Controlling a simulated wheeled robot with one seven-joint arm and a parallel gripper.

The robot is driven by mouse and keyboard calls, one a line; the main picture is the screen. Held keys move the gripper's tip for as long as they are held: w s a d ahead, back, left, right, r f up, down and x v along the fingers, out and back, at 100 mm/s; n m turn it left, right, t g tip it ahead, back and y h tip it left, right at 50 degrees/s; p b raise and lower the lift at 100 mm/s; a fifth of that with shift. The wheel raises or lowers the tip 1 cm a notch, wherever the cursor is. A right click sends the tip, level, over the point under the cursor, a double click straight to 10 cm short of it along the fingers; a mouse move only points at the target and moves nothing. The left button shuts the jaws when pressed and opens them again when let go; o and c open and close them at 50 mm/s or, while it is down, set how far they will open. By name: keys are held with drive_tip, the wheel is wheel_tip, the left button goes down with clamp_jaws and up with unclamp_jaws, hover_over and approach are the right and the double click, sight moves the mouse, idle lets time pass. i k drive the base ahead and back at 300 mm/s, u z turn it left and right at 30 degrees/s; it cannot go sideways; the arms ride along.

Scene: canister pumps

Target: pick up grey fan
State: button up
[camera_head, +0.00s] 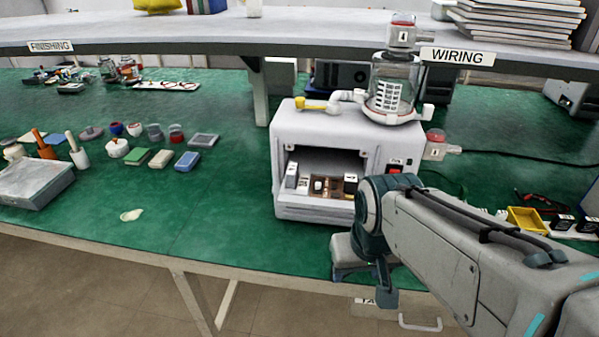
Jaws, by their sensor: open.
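I cannot clearly make out a grey fan. The white pump housing (330,128) stands on the green bench, with its front bay open. Inside the bay are small white, brown and dark parts (322,184), too small to name. A clear canister (392,85) sits on top of the housing. My gripper (366,275) is open and empty, pointing down in front of the housing's lower right, by the bench's front edge. My arm hides part of the bench to the right.
A shelf (230,32) overhangs the bench. Its post (260,95) stands behind the housing. A dark box (340,75) stands behind the canister. A yellow tray (525,220) lies at right, and small pots and blocks (150,157) at left.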

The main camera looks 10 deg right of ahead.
sight(292, 173)
drive_tip(key=k, duration=0.5)
drive_tip(key=u, duration=1.25)
drive_tip(key=i, duration=1.15)
drive_tip(key=z, duration=2.05)
